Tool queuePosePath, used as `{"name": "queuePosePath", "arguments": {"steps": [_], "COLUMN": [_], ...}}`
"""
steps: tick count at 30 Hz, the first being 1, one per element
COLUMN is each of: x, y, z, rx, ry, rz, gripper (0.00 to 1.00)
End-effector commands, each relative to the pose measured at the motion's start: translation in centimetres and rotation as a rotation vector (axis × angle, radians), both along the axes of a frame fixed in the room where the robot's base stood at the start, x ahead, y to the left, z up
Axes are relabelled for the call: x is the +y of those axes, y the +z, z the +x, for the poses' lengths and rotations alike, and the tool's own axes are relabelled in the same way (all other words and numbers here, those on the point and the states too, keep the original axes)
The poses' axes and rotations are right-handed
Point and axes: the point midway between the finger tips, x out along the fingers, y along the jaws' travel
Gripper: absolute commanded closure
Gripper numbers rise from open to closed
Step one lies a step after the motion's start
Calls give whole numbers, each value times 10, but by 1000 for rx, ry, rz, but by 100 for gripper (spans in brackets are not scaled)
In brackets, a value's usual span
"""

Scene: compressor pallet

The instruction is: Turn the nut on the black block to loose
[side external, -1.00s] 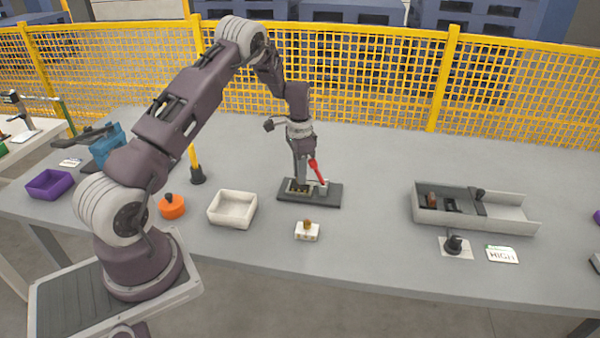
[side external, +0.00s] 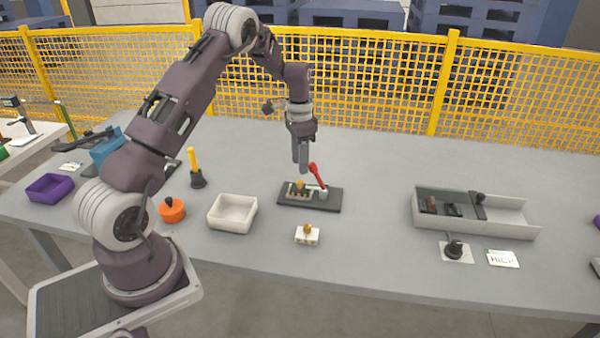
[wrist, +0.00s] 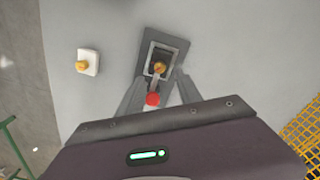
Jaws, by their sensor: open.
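The black block (side external: 332,202) lies flat on the table, with a pale grey frame on its left part. A brass-yellow nut (side external: 300,185) sits inside that frame; it also shows in the wrist view (wrist: 160,67). A red-knobbed lever (side external: 317,175) leans up from the block's right part, and its red knob (wrist: 152,99) shows in the wrist view. My gripper (side external: 302,168) points down above the block, clear of the nut. In the wrist view my gripper (wrist: 158,90) is open and empty, its fingers apart on either side. I cannot tell how tight the nut is.
A white block with a yellow nut (side external: 307,234) stands in front. A white bin (side external: 232,214) and an orange pot (side external: 172,211) are left. A grey tray (side external: 520,226), a black knob (side external: 454,246) and a card (side external: 502,258) are right. The table behind is clear.

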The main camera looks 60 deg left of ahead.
Motion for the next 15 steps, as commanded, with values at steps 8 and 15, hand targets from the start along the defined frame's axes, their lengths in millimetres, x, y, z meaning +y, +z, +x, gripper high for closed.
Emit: {"name": "queuePosePath", "arguments": {"steps": [8, 15], "x": [0, 10], "y": [12, 1], "z": [0, -12], "rx": [1, -45], "ry": [0, -136], "rz": [0, -84], "gripper": [59, 59]}}
